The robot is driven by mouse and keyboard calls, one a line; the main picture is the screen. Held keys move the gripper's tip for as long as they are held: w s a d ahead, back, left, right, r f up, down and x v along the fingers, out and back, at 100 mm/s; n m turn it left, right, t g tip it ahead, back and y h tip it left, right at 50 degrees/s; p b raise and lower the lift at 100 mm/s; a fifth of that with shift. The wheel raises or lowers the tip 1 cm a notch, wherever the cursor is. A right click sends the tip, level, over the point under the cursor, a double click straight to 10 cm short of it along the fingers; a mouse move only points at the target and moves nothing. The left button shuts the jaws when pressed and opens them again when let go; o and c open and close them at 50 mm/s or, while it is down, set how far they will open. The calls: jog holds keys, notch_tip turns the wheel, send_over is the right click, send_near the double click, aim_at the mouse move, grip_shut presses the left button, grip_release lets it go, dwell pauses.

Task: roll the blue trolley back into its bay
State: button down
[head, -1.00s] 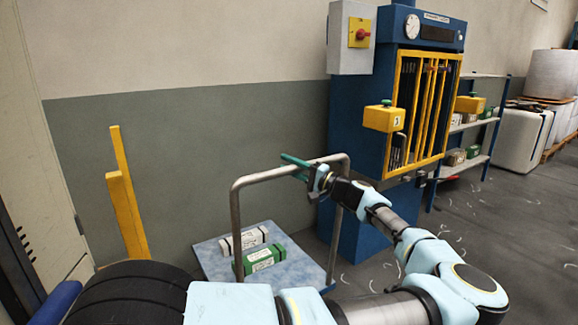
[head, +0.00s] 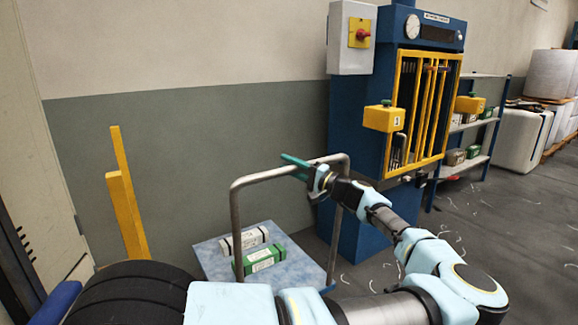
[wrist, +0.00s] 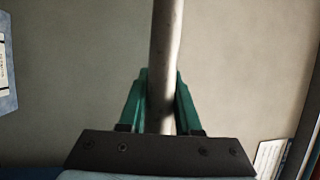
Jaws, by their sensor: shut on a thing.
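The blue trolley (head: 212,262) has a light blue flat deck and a grey tubular push handle (head: 236,215). It stands on the floor near the wall. A white box (head: 244,240) and a green box (head: 260,259) lie on the deck. My gripper (head: 298,167) is shut on the top bar of the handle, towards its right end. In the wrist view the bar (wrist: 165,60) runs between the green fingers (wrist: 160,103). Yellow posts (head: 127,205) stand to the left of the trolley, by the wall. My arm hides the near edge of the deck.
A blue machine (head: 345,225) with a yellow barred gate stands close to the right of the trolley. A shelf rack (head: 475,135) and white bins (head: 522,140) are farther right. Open floor (head: 500,230) with scattered white scraps lies at the right.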

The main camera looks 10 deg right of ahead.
jog(key=shift+w+a+b, duration=0.4)
jog(key=shift+w+b, duration=0.25)
jog(key=shift+w, duration=0.2)
jog(key=c, duration=0.6)
grip_release()
jog(key=b+v, duration=0.2)
jog(key=v, duration=0.8)
jog(key=shift+s+d, duration=0.2)
jog(key=shift+d, duration=0.1)
jog(key=shift+f, duration=0.15)
